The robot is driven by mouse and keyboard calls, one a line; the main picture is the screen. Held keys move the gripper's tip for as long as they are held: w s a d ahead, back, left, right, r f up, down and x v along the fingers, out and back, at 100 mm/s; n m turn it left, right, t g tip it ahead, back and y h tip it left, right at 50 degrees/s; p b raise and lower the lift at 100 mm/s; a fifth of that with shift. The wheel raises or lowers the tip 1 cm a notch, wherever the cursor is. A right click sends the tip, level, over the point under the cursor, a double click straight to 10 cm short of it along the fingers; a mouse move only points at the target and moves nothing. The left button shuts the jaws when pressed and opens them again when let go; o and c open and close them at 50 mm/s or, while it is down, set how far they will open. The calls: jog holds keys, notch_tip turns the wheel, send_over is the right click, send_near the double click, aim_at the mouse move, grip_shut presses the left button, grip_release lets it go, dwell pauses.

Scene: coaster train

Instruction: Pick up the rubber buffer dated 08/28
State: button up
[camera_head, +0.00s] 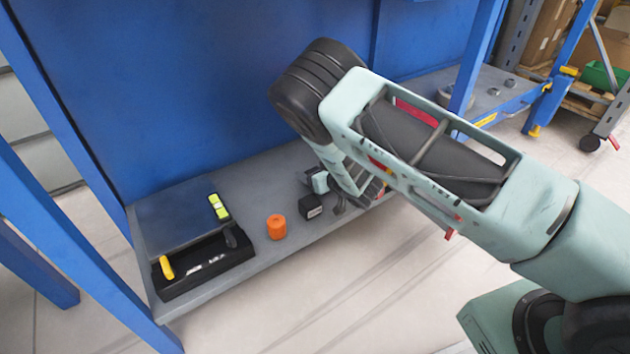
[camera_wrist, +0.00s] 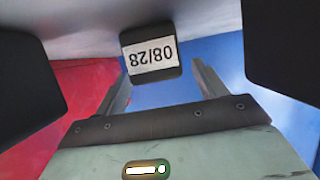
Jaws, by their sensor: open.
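The rubber buffer (camera_wrist: 131,38) is a black block with a white label reading 08/28, upside down in the wrist view. In the head view a small dark block with a pale mark, which looks like this buffer (camera_head: 311,207), sits on the grey shelf (camera_head: 265,190). My gripper (camera_wrist: 160,75) is open, with one finger on either side of the buffer in the wrist view. I cannot tell whether the fingers touch it. In the head view my gripper (camera_head: 338,203) is low over the shelf just right of the block, its fingers partly hidden by my arm.
An orange cylinder (camera_head: 277,227) stands left of the block. Farther left is a black tray (camera_head: 205,277) with a yellow-handled tool (camera_head: 166,267). A yellow-green item (camera_head: 218,206) lies behind it. A blue panel (camera_head: 200,90) rises behind the shelf.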

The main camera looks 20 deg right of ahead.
jog(key=c, duration=1.1)
jog(key=shift+c, duration=0.2)
jog(key=shift+r, duration=0.1)
